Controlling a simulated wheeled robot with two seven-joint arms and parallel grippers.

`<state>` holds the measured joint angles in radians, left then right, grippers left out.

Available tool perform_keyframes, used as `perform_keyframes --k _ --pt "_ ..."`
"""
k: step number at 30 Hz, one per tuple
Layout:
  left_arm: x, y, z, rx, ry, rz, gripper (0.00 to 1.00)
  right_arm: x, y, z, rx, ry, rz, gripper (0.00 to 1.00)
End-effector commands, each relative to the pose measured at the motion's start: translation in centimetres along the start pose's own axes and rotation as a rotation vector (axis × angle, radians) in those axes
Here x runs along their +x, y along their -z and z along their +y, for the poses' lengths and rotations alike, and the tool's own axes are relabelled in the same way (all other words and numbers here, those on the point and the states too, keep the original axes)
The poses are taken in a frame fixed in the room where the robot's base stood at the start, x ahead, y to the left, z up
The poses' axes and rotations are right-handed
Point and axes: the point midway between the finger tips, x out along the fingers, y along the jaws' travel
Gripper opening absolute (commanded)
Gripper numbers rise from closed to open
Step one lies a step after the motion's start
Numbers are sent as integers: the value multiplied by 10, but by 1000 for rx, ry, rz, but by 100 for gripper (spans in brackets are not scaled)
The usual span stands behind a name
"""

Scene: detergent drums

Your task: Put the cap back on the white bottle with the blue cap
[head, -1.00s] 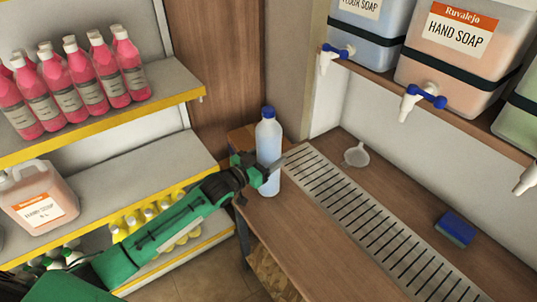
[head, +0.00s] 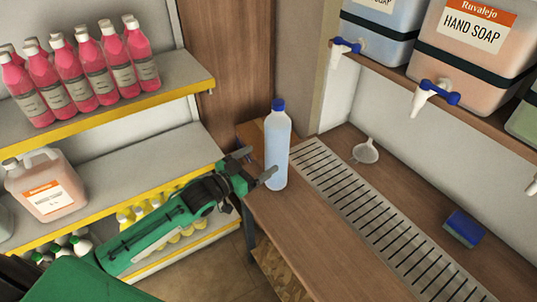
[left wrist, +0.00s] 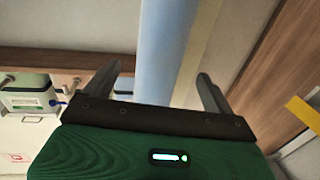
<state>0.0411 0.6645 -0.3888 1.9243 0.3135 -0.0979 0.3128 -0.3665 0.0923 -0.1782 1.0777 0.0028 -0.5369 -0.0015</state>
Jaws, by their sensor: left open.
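The white bottle (head: 277,152), pale bluish and translucent, stands upright near the left end of the wooden counter. Its blue cap (head: 278,104) sits on its top in the head view. My left gripper (head: 262,161) is open at the bottle's left side, level with its middle. One fingertip overlaps the bottle's left edge in the picture; I cannot tell whether it touches. In the left wrist view the bottle's body (left wrist: 163,50) shows between the two open fingers (left wrist: 158,75), and its cap is out of frame. My right gripper is not in view.
A metal drain grate (head: 375,215) runs along the counter (head: 310,235). A funnel (head: 365,151) and a blue sponge (head: 463,228) lie beyond it. Soap drums with taps (head: 435,96) stand on a shelf above. Shelves at left hold pink bottles (head: 100,75) and a jug (head: 45,185).

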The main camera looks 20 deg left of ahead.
Motion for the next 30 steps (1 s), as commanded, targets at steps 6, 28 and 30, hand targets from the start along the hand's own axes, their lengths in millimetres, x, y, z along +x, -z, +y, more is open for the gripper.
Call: perform_keyframes --k 6,28,30 --pt "-29 -1 0 -1 0 -1 88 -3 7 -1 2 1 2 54" --pt "-41 1 0 0 0 1 88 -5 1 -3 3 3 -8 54" --pt "-41 1 0 0 0 1 88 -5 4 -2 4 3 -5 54"
